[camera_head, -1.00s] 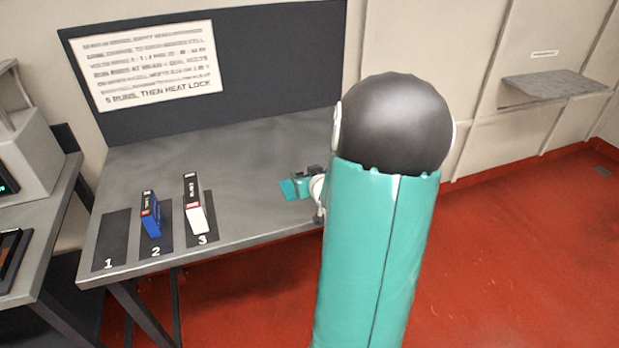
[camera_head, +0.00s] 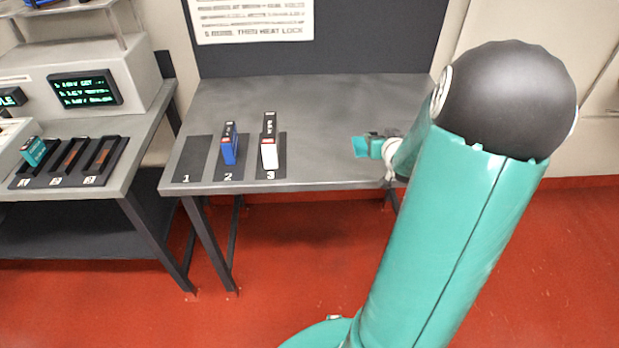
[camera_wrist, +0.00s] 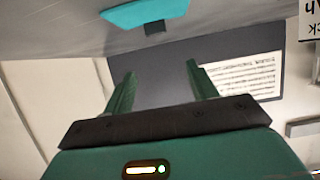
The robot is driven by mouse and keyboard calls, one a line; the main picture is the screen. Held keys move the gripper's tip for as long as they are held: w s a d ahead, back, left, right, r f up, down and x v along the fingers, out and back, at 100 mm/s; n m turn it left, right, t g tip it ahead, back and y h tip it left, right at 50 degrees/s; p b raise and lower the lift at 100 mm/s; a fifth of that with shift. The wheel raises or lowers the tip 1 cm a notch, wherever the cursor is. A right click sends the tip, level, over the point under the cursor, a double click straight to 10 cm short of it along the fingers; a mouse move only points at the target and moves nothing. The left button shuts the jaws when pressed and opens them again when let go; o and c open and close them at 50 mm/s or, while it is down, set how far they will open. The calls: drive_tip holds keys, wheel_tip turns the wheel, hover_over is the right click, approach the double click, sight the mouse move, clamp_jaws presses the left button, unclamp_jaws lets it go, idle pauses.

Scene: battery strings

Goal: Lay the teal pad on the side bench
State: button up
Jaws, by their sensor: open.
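The teal pad (camera_wrist: 145,12) shows in the wrist view as a flat bright-teal piece with a small dark tab, against the grey bench top (camera_wrist: 60,35). My gripper (camera_wrist: 160,70) is open, its two green fingers apart with nothing between them; the pad is outside them. In the head view the pad (camera_head: 359,147) is a small teal patch over the right part of the grey bench (camera_head: 320,110), close beside my gripper (camera_head: 374,136). It appears to lie on the bench top, but my wrist and arm hide part of that area.
A blue pack (camera_head: 229,145) and a white-and-black pack (camera_head: 269,145) stand on numbered mats at the bench's left. The left bench carries a slotted tray (camera_head: 70,178) with a teal pack (camera_head: 35,152) and a screen unit (camera_head: 85,90). The bench middle is clear.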

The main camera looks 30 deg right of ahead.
drive_tip(key=a+r+n+g+y, duration=0.15)
drive_tip(key=a+r, duration=0.35)
drive_tip(key=a, duration=0.5)
drive_tip(key=a+r+n+g, duration=0.15)
drive_tip(key=a+r, duration=0.35)
drive_tip(key=a, duration=0.6)
drive_tip(key=s+a+r+n+g+y, duration=0.1)
drive_tip(key=s+a+y, duration=0.1)
drive_tip(key=s+a, duration=0.5)
drive_tip(key=s+a+r+n+g+y, duration=0.1)
drive_tip(key=s+a+n+g+y, duration=0.1)
drive_tip(key=s+a, duration=0.5)
drive_tip(key=a+y, duration=0.1)
drive_tip(key=a, duration=0.4)
drive_tip(key=shift+a+r, duration=0.15)
drive_tip(key=shift+r, duration=0.25)
